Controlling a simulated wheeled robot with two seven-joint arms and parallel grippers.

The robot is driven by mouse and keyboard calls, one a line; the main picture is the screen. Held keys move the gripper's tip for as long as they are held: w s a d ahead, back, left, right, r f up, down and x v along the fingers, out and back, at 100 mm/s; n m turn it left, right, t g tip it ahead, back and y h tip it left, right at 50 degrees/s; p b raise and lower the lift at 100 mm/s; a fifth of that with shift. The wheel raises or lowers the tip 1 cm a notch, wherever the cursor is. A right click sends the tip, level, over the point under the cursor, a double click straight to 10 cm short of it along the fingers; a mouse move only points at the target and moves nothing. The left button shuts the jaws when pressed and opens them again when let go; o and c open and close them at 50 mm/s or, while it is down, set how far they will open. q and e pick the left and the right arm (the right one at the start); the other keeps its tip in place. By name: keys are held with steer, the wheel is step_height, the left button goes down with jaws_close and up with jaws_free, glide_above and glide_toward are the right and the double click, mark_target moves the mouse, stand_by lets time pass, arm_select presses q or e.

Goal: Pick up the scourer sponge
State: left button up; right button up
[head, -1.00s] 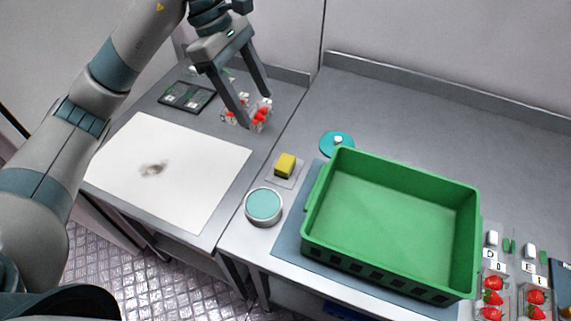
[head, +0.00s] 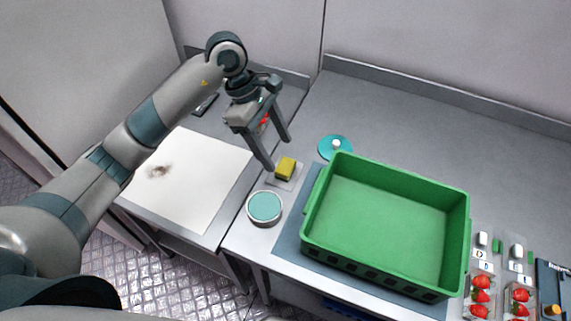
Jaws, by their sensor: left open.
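The scourer sponge (head: 286,168) is a small yellow block with a darker top. It sits on a small light grey tray (head: 279,183) on the metal counter, left of the green crate. My left gripper (head: 278,152) is open and empty, pointing down above and just behind the sponge. Its near fingertip shows close to the sponge's left side; I cannot tell the exact height gap. My right gripper is not in view.
A green crate (head: 335,240) stands on a blue-grey mat at right. A round teal-topped tin (head: 264,207) is in front of the sponge, a teal lid (head: 335,146) behind it. A stained white board (head: 195,180) lies left. Strawberry packs (head: 480,295) are at lower right.

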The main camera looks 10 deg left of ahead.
mark_target(284, 165)
arm_select(q)
steer(key=shift+d+f, duration=0.1)
steer(key=shift+f, duration=0.15)
steer(key=shift+d+f+p, duration=0.2)
steer(key=shift+f+p, duration=0.35)
steer(key=shift+p, duration=0.1)
steer(key=p+x, duration=0.1)
steer(key=x, duration=0.2)
steer(key=shift+a+p, duration=0.15)
steer(key=shift+p, duration=0.2)
steer(key=shift+d+f, duration=0.2)
steer(key=shift+f, duration=0.3)
steer(key=c, duration=1.1)
